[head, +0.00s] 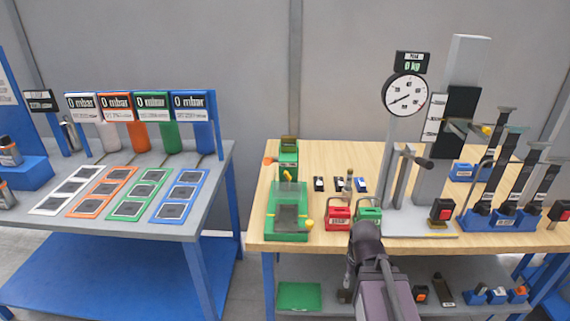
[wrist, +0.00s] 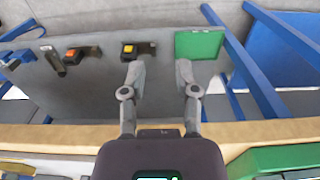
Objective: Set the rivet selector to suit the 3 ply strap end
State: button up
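A green bench press (head: 289,210) with yellow knobs stands at the left of the wooden table; I cannot tell for sure which part is the rivet selector. Several dark straps (head: 498,165) stand in a blue holder (head: 500,220) at the table's right; their ply markings are too small to read. Small dark pieces (head: 340,185) with pale labels lie behind the red and green boxes.
A red box (head: 338,218) and a green box (head: 368,215) sit beside the press. A tall gauge stand (head: 405,95) reads 0 kg. A lower shelf holds a green panel (head: 299,296) and small tools. A grey bench (head: 130,222) with coloured frames stands left, across a gap.

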notch_tip(320, 180, up, 5)
jog(key=p, duration=0.3)
jog(key=shift+p, duration=0.3)
jog(key=shift+o, duration=1.2)
